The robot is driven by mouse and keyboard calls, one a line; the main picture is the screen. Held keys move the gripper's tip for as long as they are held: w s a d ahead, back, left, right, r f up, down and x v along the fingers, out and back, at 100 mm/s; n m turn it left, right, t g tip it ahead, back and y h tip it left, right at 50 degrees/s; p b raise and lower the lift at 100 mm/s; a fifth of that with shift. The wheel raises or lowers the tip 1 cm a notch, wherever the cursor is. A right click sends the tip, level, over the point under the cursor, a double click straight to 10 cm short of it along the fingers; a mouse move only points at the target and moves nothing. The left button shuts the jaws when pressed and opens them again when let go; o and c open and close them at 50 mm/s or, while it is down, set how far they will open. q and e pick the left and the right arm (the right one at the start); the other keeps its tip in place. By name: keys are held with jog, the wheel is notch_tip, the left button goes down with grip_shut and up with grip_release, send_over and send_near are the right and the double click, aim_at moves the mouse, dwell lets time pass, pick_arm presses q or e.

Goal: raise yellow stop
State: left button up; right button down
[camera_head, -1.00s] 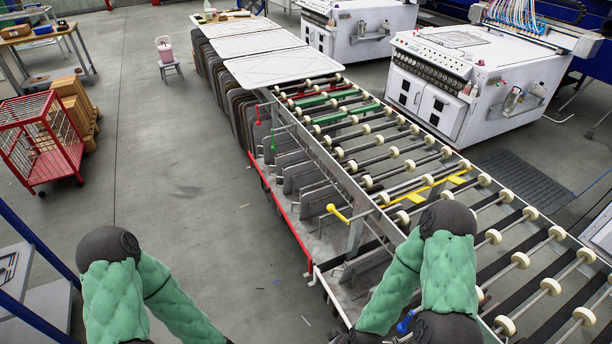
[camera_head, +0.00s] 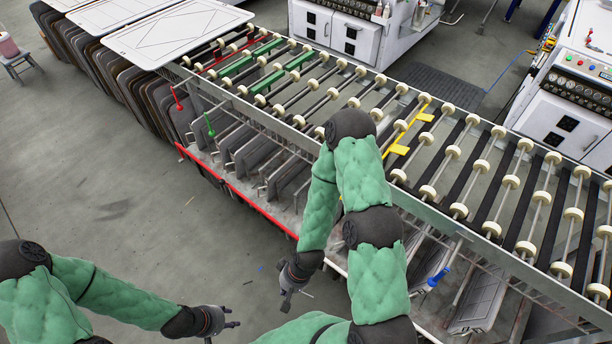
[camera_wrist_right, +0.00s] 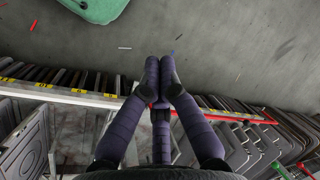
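The yellow stop (camera_head: 408,127) is a yellow bar with flat tabs, lying among the conveyor rollers in the head view. I cannot see its yellow-knobbed handle now; my right arm covers that stretch of the conveyor side. My right gripper (camera_head: 285,298) hangs over the floor in front of the conveyor, pointing down, apart from the stop. The right wrist view shows its dark wrapped fingers (camera_wrist_right: 160,78) converging, with nothing visible between them; their opening is unclear. My left gripper (camera_head: 222,332) is low at the bottom, its fingers spread and empty.
The roller conveyor (camera_head: 306,128) runs diagonally, with green bars (camera_head: 250,58) further along. A red handle (camera_head: 177,104), a green handle (camera_head: 210,131) and a blue handle (camera_head: 433,280) stick out from its side. Open floor (camera_head: 110,165) lies left.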

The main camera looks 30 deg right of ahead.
jog(key=shift+s+d, duration=0.1)
jog(key=w+d+r+n+b, duration=0.1)
jog(key=w+d+r+n, duration=0.2)
jog(key=w, duration=0.6)
jog(key=w+d+r+n, duration=0.1)
jog(key=w+d+r, duration=0.35)
jog(key=w, duration=0.35)
jog(key=w+d+r+n+h, duration=0.1)
jog(key=w+d+r+h, duration=0.1)
jog(key=w+d+r, duration=0.2)
jog(key=w+d+r+n+h+b, duration=0.1)
jog(key=w+d+r, duration=0.3)
jog(key=d+r, duration=0.5)
notch_tip(320, 180, up, 7)
jog(key=shift+d+r+n+t+h+b, duration=0.1)
jog(key=shift+d+n+t+h+b, duration=0.25)
jog(key=shift+h, duration=0.35)
